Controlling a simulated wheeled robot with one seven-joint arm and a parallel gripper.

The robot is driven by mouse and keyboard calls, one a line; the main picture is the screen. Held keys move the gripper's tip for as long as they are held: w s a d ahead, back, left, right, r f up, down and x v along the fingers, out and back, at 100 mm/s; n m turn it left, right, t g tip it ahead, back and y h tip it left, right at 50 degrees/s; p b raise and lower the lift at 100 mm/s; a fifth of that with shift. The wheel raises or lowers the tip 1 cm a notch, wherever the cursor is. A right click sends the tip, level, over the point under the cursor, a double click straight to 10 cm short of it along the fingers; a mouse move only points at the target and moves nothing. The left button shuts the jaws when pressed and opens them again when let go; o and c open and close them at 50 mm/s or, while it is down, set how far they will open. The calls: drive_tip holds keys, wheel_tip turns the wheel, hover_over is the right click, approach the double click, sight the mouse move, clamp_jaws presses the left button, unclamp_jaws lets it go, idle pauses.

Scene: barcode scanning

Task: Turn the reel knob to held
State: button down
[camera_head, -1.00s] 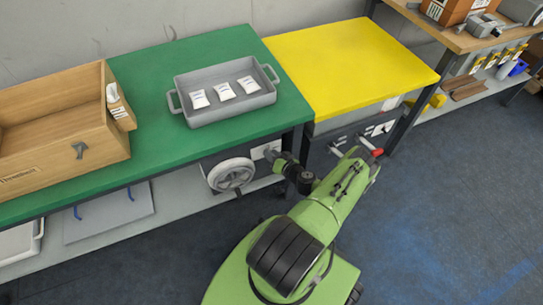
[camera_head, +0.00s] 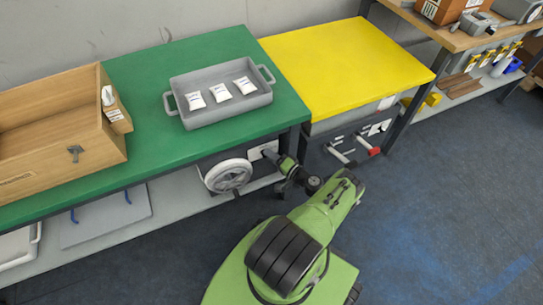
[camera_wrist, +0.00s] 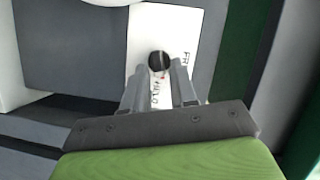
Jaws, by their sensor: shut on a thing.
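The reel knob (camera_wrist: 159,60) is small, dark and round, on a white label plate (camera_wrist: 143,32) in the wrist view. My gripper (camera_wrist: 160,72) is shut on the knob, one finger at each side. In the head view the plate (camera_head: 256,153) is under the green bench's right end, beside the white reel (camera_head: 229,175), and my gripper (camera_head: 270,154) reaches it from the right. The knob is hidden there.
The green bench top (camera_head: 150,70) overhangs the reel and plate. A grey tray (camera_head: 222,116) with several white packets and a wooden box (camera_head: 60,150) stand on it. The yellow bench (camera_head: 345,65) is at the right, with red and white handles (camera_head: 367,146) below. The floor at right is clear.

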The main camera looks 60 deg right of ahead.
drive_tip(key=shift+w+m, duration=0.1)
drive_tip(key=shift+m, duration=0.2)
drive_tip(key=c, duration=1.2)
unclamp_jaws()
drive_tip(key=shift+o, duration=0.2)
drive_tip(key=s+a+r+p, duration=0.1)
drive_tip(key=s+a, duration=0.1)
drive_tip(key=s, duration=1.3)
drive_tip(key=shift+s+a+r+p, duration=0.2)
drive_tip(key=shift+s+p, duration=0.05)
drive_tip(key=shift+p, duration=0.05)
drive_tip(key=shift+o, duration=0.4)
